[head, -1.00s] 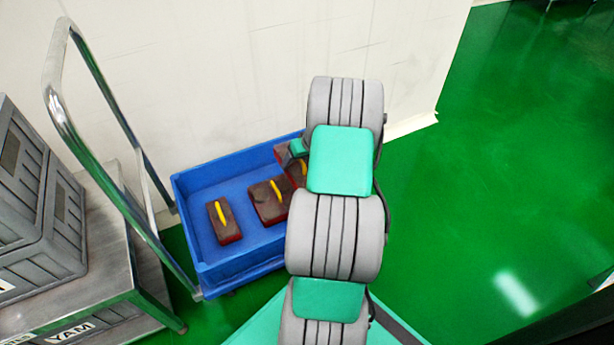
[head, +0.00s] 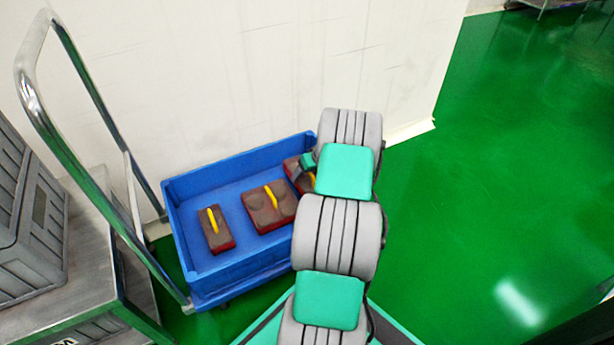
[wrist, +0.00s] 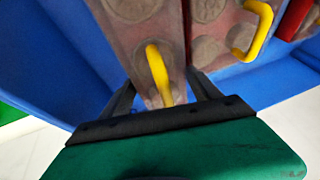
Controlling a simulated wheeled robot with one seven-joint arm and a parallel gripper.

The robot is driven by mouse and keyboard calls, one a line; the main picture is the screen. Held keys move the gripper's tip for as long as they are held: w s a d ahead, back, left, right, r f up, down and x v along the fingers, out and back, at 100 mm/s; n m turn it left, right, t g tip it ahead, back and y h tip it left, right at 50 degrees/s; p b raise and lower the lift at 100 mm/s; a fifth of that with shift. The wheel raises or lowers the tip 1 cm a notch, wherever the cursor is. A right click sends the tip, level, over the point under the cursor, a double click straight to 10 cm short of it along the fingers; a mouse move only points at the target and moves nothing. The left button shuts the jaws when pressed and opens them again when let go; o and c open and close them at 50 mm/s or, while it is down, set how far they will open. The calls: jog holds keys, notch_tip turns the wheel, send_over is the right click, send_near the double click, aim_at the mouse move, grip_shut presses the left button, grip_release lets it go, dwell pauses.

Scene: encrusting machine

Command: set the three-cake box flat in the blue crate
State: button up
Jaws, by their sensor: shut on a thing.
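The blue crate (head: 195,190) stands on the floor against the wall in the head view. My gripper (wrist: 160,100) is at the crate's right end, shut on a brown-topped, red-sided box (wrist: 125,45) with round cakes and a yellow handle. I take it for the three-cake box; its full cake count is hidden. Part of it shows in the head view (head: 292,170), the rest behind my arm. It is at or inside the crate; I cannot tell whether its underside touches the crate floor.
Two similar boxes with yellow handles lie in the crate: a wider one (head: 258,208) in the middle and a narrow one (head: 217,240) at left. A trolley with a metal handle (head: 30,95) and grey crates (head: 28,190) stands left. Green floor (head: 490,180) is open at right.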

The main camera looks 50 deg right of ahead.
jog(key=shift+f, duration=0.6)
jog(key=o, duration=1.4)
jog(key=shift+r, duration=0.1)
